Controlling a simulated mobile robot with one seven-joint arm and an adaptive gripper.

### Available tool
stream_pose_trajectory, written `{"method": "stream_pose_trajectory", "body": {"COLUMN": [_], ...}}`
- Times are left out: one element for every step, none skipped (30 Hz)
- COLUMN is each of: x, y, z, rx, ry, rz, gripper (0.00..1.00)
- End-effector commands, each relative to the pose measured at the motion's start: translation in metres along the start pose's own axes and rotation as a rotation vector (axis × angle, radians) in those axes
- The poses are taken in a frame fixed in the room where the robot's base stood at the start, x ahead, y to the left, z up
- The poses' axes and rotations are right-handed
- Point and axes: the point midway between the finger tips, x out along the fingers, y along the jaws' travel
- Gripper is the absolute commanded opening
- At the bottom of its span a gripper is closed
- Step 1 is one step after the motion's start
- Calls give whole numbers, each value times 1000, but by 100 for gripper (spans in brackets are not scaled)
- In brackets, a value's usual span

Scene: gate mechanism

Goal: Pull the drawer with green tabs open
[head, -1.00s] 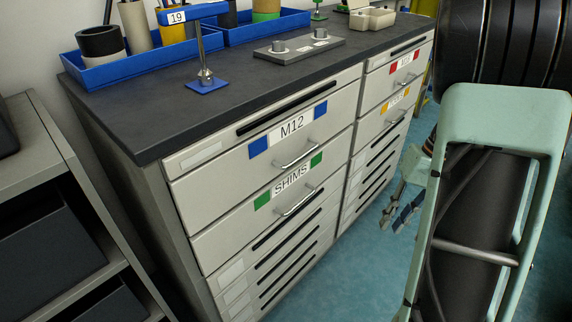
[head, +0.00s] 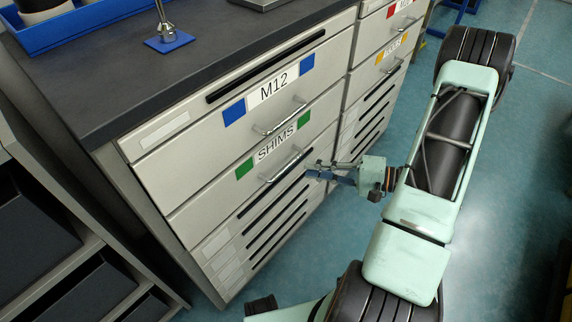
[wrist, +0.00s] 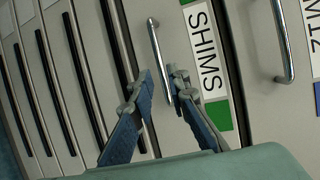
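The drawer with green tabs (head: 212,205) is shut and carries a SHIMS label (head: 275,144) between two green tabs. Its bar handle (head: 284,168) is below the label. My gripper (head: 313,168) is just in front of the drawer, near the right end of this handle. In the wrist view the drawer face (wrist: 190,70) is turned sideways. My gripper (wrist: 161,78) is open there, with a finger on either side of the handle (wrist: 156,45). I cannot tell how deep the handle lies between the fingers, nor whether they touch it.
The M12 drawer (head: 200,135) with blue tabs and its own handle (head: 281,119) is directly above. Several thin drawers (head: 265,235) lie below. Drawers with red and yellow tabs (head: 385,62) are to the right.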

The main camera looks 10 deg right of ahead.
Motion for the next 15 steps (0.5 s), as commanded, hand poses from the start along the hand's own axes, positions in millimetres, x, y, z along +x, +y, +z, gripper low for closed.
{"method": "stream_pose_trajectory", "body": {"x": [12, 18, 26, 32, 38, 45, 50, 54, 60, 64, 67, 71, 74, 76, 77], "y": [1, 1, 1, 1, 1, 1, 1, 1, 1, 1, 1, 0, 0, 0, 0], "z": [1, 1, 1, 2, 1, 1, 1, 1, 1, 1, 1, 1, 1, 1, 1], "rx": [-1, -1, 0, 0, 0, -1, -1, -1, -2, -2, -2, -2, -2, -2, -2], "ry": [-6, -6, -7, -7, -7, -6, -6, -6, -6, -6, -5, -5, -5, -5, -4], "rz": [0, 0, 0, 0, 1, 2, 3, 3, 3, 3, 2, 3, 3, 3, 3], "gripper": [15, 15, 15, 15, 15, 15, 15, 15, 15, 15, 15, 15, 15, 15, 15]}}
